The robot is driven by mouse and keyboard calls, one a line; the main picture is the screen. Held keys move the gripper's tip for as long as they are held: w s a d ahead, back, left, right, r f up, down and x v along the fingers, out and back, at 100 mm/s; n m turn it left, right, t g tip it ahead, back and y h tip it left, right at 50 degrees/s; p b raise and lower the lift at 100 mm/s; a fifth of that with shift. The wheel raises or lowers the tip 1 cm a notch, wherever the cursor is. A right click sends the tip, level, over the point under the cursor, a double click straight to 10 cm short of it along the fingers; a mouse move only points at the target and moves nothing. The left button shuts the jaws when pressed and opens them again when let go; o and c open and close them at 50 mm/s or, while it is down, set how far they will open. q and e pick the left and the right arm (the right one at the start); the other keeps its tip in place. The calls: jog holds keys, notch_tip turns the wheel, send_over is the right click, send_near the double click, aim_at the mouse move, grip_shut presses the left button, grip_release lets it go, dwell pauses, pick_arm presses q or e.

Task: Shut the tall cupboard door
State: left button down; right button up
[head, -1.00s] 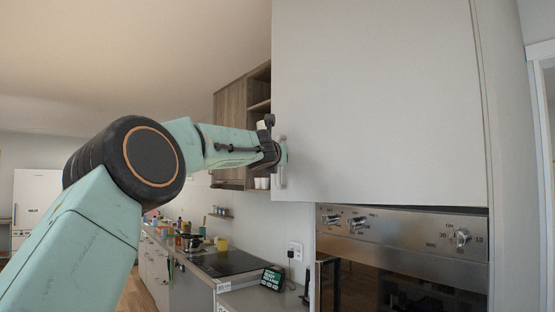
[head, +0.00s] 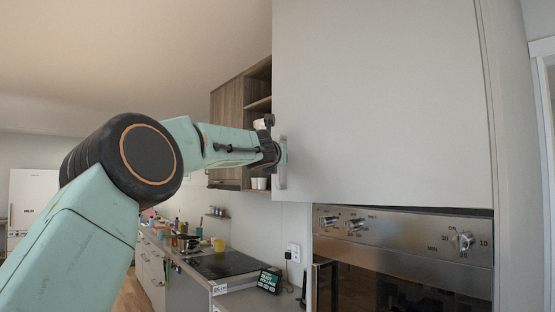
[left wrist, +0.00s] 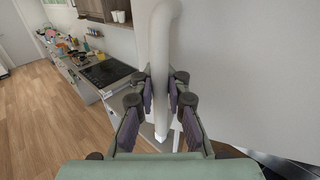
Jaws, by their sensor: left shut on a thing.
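The tall cupboard door (head: 385,95) is a large pale grey panel filling the upper right of the head view, above the oven. In the head view it looks flush or nearly flush with its frame. Its handle (head: 281,178) is a pale vertical bar near the lower left edge; it also shows in the left wrist view (left wrist: 160,60). My left gripper (head: 272,153) is at the handle. In the left wrist view its two fingers (left wrist: 161,95) are shut on the bar, one on each side. My right gripper is not in view.
A steel oven (head: 400,250) with knobs sits below the door. A wooden wall cupboard (head: 227,115) hangs behind my arm.

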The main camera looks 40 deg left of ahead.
pick_arm(q)
jog(key=shift+w+f, duration=0.1)
jog(key=shift+f, duration=0.05)
jog(key=c, duration=1.4)
grip_release()
jog(key=shift+w+d, duration=0.1)
jog(key=shift+o, duration=0.2)
jog(key=shift+s, duration=0.2)
jog(key=shift+s+d, duration=0.3)
jog(key=shift+s, duration=0.15)
jog(key=v, duration=0.6)
jog(key=shift+s, duration=0.15)
